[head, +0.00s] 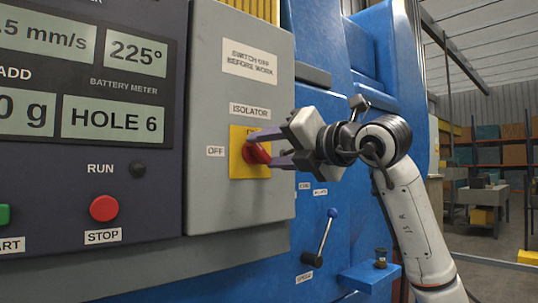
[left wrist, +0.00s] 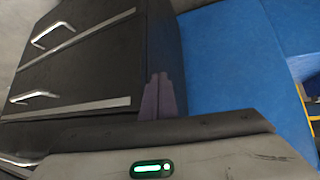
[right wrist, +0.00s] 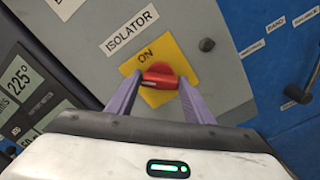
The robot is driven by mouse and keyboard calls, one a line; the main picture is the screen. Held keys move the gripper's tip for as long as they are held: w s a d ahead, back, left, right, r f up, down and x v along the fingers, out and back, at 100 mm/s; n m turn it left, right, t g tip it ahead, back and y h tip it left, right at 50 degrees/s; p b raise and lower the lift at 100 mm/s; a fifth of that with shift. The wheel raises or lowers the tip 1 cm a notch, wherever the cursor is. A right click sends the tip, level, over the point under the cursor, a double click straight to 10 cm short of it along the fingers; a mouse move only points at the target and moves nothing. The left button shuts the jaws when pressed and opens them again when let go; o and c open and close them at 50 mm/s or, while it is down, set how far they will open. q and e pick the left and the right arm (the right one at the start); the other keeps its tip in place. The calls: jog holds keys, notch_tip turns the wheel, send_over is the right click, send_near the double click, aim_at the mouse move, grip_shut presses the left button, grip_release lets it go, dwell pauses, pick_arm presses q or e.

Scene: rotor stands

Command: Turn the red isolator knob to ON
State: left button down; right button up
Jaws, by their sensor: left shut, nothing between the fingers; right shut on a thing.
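The red isolator knob (head: 258,153) sits on a yellow plate (head: 237,167) on the grey isolator box, under the ISOLATOR label. In the right wrist view an ON mark (right wrist: 146,57) shows above the knob (right wrist: 158,78). My right gripper (head: 262,150) is shut on the knob, one purple finger on each side of its handle. The fingers partly hide the knob in the head view, and its exact angle is hard to tell. My left gripper (left wrist: 160,97) is shut and empty; it shows only in the left wrist view.
A dark control panel (head: 150,190) with displays and a red STOP button (head: 104,208) is at left. A blue-knobbed lever (head: 326,237) is below right on the blue machine. Dark drawers with metal handles (left wrist: 52,35) lie beyond my left gripper.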

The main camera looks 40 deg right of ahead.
jog(key=m, duration=0.3)
jog(key=shift+f+m+b, duration=0.1)
jog(key=shift+m+b, duration=0.3)
jog(key=m, duration=0.3)
jog(key=shift+d, duration=0.1)
jog(key=shift+m+b, duration=0.4)
jog(key=shift+m, duration=0.9)
jog(key=o, duration=1.1)
jog(key=shift+c, duration=0.2)
